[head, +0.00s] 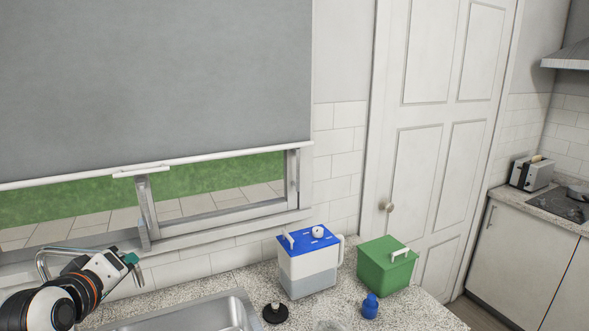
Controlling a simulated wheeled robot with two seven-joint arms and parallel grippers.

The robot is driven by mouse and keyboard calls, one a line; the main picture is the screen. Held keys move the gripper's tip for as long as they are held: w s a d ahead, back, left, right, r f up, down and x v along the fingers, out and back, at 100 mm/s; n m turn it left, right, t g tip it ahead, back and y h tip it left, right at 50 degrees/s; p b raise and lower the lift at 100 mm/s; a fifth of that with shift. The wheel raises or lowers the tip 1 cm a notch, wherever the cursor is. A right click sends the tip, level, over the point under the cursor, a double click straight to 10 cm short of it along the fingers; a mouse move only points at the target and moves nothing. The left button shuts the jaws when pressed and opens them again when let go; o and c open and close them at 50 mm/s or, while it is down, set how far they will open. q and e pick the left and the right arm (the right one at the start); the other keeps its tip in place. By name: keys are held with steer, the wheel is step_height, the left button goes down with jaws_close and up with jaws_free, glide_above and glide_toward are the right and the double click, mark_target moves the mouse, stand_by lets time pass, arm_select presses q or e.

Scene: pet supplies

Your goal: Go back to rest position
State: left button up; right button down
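My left arm comes in from the lower left, over the sink side of the counter. Its end, with my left gripper (128,262), points right beside the window sill. The fingers are too small and turned away to show whether they are open or shut. I see nothing held there. My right arm and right gripper are not in view.
The speckled counter (425,315) holds a blue-lidded pitcher (309,272), a green lidded box (385,268), a small blue item (370,306) and a black knobbed piece (275,314). A steel sink (235,309) and tap (42,262) are near my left arm.

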arm_select(q)
steer(key=s+d+f+m+g, duration=0.3)
steer(key=s+f, duration=0.2)
steer(key=f, duration=0.5)
steer(key=s+d+f+m+g, duration=0.25)
steer(key=s+f, duration=0.35)
steer(key=f, duration=0.4)
steer(key=s+d+f+m+g+h, duration=0.1)
steer(key=s+d+f+m+g, duration=0.15)
steer(key=s+f, duration=0.4)
steer(key=s+d+f+m+g, duration=0.2)
steer(key=s+f+m, duration=0.15)
steer(key=s, duration=0.55)
step_height(320, 180, down, 39)
steer(key=s+g+b, duration=0.1)
steer(key=s+b, duration=0.1)
steer(key=b, duration=1)
steer(key=s+a+f+b, duration=0.1)
steer(key=s+f+b, duration=0.3)
steer(key=s+f, duration=0.4)
steer(key=s+a+f+g+b, duration=0.1)
steer(key=s+f+b, duration=0.4)
steer(key=f, duration=1.2)
steer(key=s+a, duration=0.1)
steer(key=s, duration=0.2)
steer(key=shift+f, duration=0.25)
steer(key=shift+m, duration=0.25)
